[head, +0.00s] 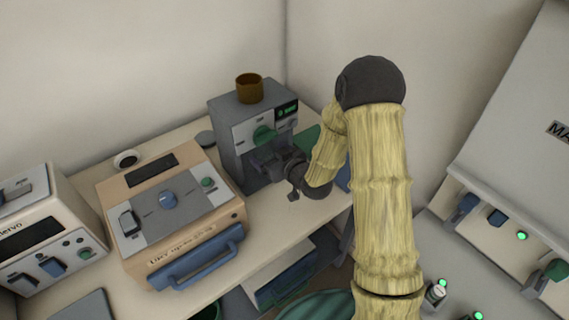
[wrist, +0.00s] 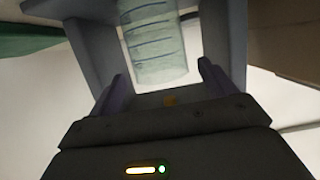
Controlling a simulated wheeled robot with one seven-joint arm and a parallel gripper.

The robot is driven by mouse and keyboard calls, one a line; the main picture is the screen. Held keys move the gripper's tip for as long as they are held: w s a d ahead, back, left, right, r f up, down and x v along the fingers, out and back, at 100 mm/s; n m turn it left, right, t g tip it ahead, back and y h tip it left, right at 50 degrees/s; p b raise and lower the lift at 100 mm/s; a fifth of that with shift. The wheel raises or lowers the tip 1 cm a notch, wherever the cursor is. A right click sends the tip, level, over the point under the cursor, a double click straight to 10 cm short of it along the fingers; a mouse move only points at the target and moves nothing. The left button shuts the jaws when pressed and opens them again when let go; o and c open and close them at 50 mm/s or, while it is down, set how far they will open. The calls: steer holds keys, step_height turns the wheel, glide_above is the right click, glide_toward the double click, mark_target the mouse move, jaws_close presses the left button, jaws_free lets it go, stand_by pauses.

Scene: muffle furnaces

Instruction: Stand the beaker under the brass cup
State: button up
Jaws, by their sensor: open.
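The brass cup (head: 250,88) sits on top of a grey machine (head: 228,140) with a green knob. The clear beaker with blue graduation lines (wrist: 152,42) shows in the wrist view, just beyond my gripper (wrist: 162,84) and lined up between its fingers. My fingers are open, and a gap shows between them and the beaker. In the head view my gripper (head: 272,163) is at the front of the grey machine, low in its opening. The beaker cannot be made out there, behind my gripper and wrist.
A tan furnace (head: 195,235) with a blue handle stands left of the machine, and a white device (head: 45,245) further left. The bench (head: 275,222) is clear in front of the machine. Walls close in behind.

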steer(key=v, duration=0.8)
steer(key=shift+s+d+r+b, duration=0.15)
steer(key=shift+s+b, duration=0.1)
steer(key=shift+b, duration=0.15)
steer(key=s+d+m+g+h, duration=0.3)
steer(key=s+d+g+h, duration=0.3)
steer(key=d, duration=0.3)
steer(key=s+d+r+m+g+h, duration=0.2)
steer(key=s+r+m+g, duration=0.1)
steer(key=s, duration=0.8)
steer(key=shift+s+d+r+m+g, duration=0.2)
steer(key=shift+s+m+g, duration=0.1)
steer(key=shift+m, duration=0.1)
steer(key=w+p+v, duration=0.2)
steer(key=p+v, duration=0.7)
steer(key=shift+r+p, duration=0.35)
steer(key=shift+r, duration=0.15)
